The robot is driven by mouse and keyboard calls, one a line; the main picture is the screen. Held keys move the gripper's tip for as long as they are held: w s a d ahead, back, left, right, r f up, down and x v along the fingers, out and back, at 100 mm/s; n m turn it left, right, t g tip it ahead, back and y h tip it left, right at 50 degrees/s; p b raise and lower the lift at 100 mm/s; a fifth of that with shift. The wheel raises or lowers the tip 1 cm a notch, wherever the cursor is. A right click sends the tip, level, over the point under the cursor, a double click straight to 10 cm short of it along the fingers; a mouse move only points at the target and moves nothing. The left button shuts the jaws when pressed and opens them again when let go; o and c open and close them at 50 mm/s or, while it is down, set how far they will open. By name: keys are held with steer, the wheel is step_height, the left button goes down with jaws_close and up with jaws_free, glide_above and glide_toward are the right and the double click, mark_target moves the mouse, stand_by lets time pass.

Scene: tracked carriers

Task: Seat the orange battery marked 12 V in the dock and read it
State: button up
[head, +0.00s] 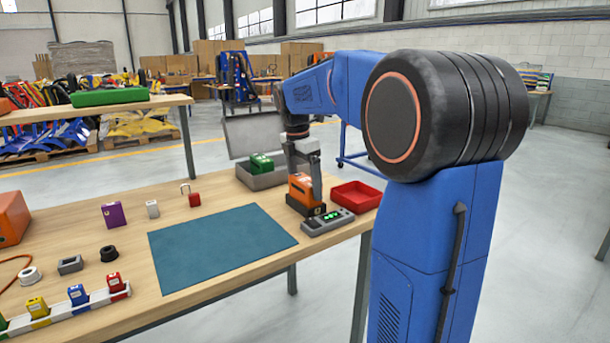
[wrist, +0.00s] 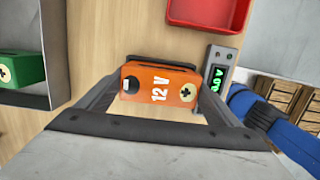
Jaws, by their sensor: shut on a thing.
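The orange battery (head: 301,187), marked 12 V, is upright between the fingers of my gripper (head: 306,181) at the table's right end. The wrist view shows its top (wrist: 158,84) with the label and a plus mark. My gripper (wrist: 160,92) is shut on its sides. Directly under the battery is a dark socket-like part (head: 305,209), partly hidden; I cannot tell whether the battery is fully down in it. Beside it is a grey reader (head: 318,228) with a lit green display; the display also shows in the wrist view (wrist: 217,76), its digits too small to read surely.
A grey bin (head: 268,181) with a green battery (head: 262,163) stands behind my gripper. A red tray (head: 356,196) is to the right. A blue mat (head: 220,246) lies left of the reader, clear. A red padlock (head: 194,199) and a purple block (head: 112,215) stand farther left.

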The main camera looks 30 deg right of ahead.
steer(key=shift+f, duration=0.25)
steer(key=shift+f, duration=0.15)
steer(key=o, duration=2)
steer(key=r, duration=0.4)
steer(key=a+r, duration=0.1)
steer(key=r, duration=0.7)
steer(key=shift+a+r, duration=0.1)
steer(key=shift+a, duration=0.3)
steer(key=s+a+f+m+t, duration=0.1)
steer(key=s+a+f+m, duration=0.3)
steer(key=s+f+m, duration=0.2)
steer(key=s+a+f+m+t+y, duration=0.1)
steer(key=s+a+f+m, duration=0.4)
steer(key=s+f, duration=0.5)
steer(key=s+a+f+m+t, duration=0.2)
steer(key=s+a+f+m, duration=0.3)
steer(key=s, duration=0.9)
step_height(320, 180, down, 3)
steer(key=shift+s+r+m+t+y, duration=0.15)
steer(key=shift+m+t+y, duration=0.25)
steer(key=shift+m, duration=0.8)
